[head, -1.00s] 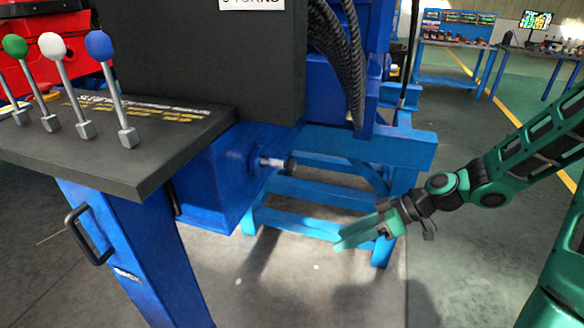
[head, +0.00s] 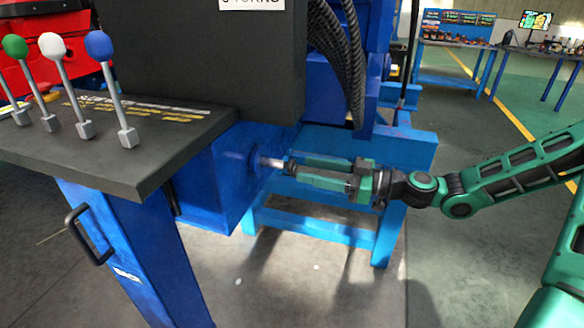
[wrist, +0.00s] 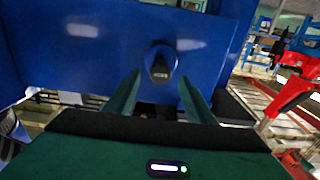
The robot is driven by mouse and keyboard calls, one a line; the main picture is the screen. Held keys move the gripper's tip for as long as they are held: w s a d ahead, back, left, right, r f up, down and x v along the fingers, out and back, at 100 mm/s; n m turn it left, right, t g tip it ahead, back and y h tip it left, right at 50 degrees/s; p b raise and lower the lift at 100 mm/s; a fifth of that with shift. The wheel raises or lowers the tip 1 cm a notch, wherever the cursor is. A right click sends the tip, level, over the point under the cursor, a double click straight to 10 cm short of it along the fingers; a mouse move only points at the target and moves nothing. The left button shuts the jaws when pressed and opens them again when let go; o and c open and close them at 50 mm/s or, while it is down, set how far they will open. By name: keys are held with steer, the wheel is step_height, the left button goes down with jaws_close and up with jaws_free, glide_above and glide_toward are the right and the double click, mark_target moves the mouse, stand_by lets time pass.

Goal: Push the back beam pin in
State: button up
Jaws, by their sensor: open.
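The beam pin (head: 270,162) is a short metal rod with a dark end, sticking out sideways from the blue beam (head: 215,180) below the dark control box. My gripper (head: 290,168) is level with the pin, its two green fingers pointing left at it, the tips around or just beside the pin's dark end. In the wrist view the pin's round end (wrist: 161,64) faces me, a little above and between the open fingertips (wrist: 160,88). The fingers are apart and nothing is held. Whether they touch the pin, I cannot tell.
A lever console (head: 130,130) with a blue leg (head: 135,250) stands at the left. A light blue stand (head: 400,150) is behind my gripper. Black hoses (head: 340,60) hang above. The floor at front right is clear.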

mark_target(295, 167)
steer(key=x, duration=0.5)
steer(key=shift+w+a, duration=0.15)
steer(key=shift+a, duration=0.15)
jaws_close()
steer(key=shift+w, duration=0.1)
